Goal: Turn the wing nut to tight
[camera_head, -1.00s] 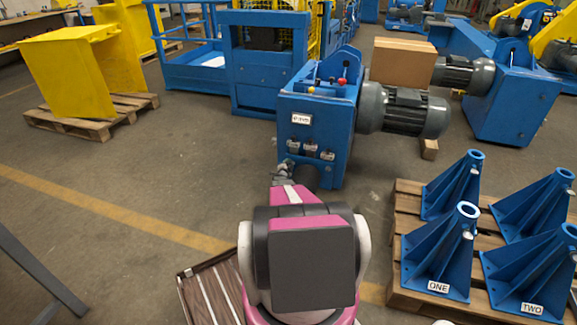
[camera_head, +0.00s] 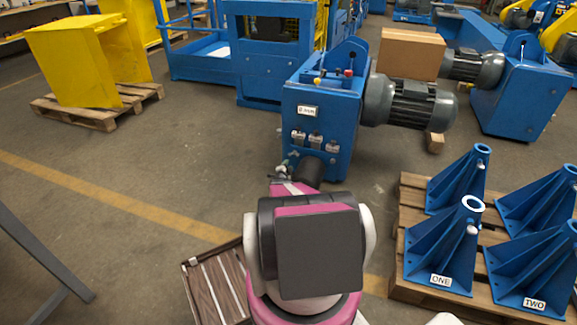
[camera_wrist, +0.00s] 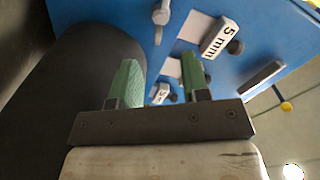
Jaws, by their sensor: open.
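The blue chain drive housing (camera_head: 330,105) stands ahead, with a label and a row of small fittings on its near face. My gripper (camera_head: 283,167) is at its lower left, partly hidden by my arm.
A large dark cylinder (camera_wrist: 75,95) lies close to the left finger. A grey motor (camera_head: 412,102) and a cardboard box (camera_head: 411,52) are right of the housing. A pallet (camera_head: 399,272) of blue brackets stands at right.

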